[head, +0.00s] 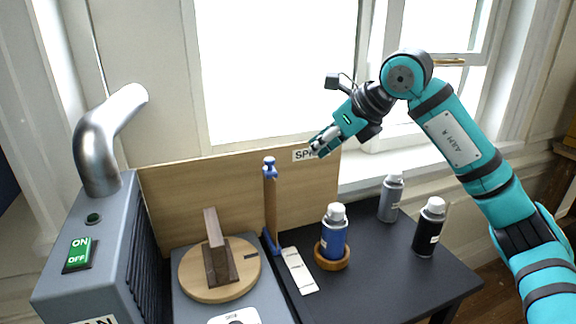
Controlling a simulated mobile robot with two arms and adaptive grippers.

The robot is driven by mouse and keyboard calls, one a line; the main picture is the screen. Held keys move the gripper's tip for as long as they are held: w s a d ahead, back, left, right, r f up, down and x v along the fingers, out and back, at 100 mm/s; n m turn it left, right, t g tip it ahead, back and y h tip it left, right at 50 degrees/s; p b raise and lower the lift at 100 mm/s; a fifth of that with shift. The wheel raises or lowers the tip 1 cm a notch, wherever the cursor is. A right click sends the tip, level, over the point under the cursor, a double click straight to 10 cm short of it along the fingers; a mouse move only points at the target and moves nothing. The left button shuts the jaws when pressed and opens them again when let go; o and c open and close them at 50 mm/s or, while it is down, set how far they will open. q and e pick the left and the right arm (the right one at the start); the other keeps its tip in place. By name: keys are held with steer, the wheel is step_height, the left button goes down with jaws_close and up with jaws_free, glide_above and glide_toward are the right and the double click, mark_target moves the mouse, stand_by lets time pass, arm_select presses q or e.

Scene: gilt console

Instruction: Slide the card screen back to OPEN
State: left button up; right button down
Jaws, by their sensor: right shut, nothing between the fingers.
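A thin tan upright panel, which I take to be the card screen (271,205), stands nearly edge-on between the turntable and the dark table top. It has a blue knob (269,162) on top and a blue foot at its base. A white strip (300,271) with print too small to read lies beside its foot. My right gripper (316,152) is shut and empty, in the air to the right of the knob and apart from it. It partly covers a label beginning "SP" on the backboard. My left gripper is out of view.
A blue can (333,238) stands in a wooden ring (332,258); a grey can (391,197) and a black can (428,228) stand to its right. A brown block (218,250) stands on the round turntable (196,277). A grey unit with a pipe (98,150) is at left.

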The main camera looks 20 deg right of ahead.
steer(key=p, duration=0.3)
glide_toward(273, 173)
step_height(273, 173, down, 3)
steer(key=w+a, duration=0.1)
steer(key=w+p, duration=0.1)
steer(key=shift+w+a+f, duration=0.3)
steer(key=shift+a, duration=0.05)
steer(key=shift+w+a+f+p, duration=0.15)
steer(key=shift+w+f+p, duration=0.05)
steer(key=shift+w+p, duration=0.15)
